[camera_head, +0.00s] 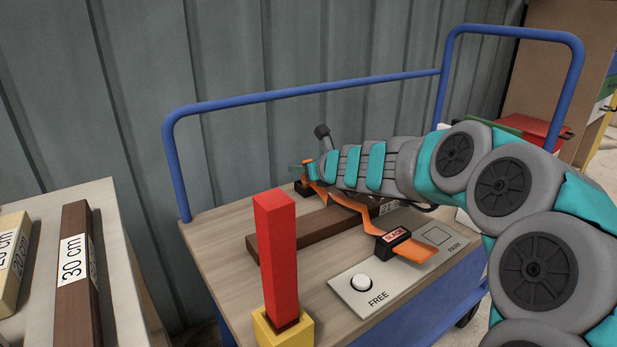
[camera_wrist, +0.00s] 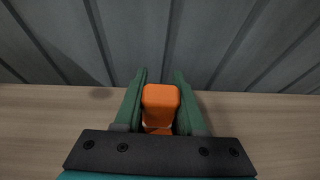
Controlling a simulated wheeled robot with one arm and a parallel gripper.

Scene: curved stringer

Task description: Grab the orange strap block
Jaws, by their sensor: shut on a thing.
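The orange strap block (camera_wrist: 160,97) sits between the two green fingers of my gripper (camera_wrist: 159,90) in the wrist view, with a finger against each side. In the head view my gripper (camera_head: 304,168) is at the far left part of the cart top, and only a little orange shows by the fingers. An orange strap (camera_head: 345,201) runs from there over a dark brown beam (camera_head: 315,232) to a black holder labelled SLACK (camera_head: 396,244). An orange end sticks out past the holder. My arm hides part of the strap and beam.
A red post in a yellow base (camera_head: 277,255) stands at the cart's front. Blue rails (camera_head: 300,90) edge the cart (camera_head: 225,240). A 30 cm beam (camera_head: 76,275) lies on a separate table at left.

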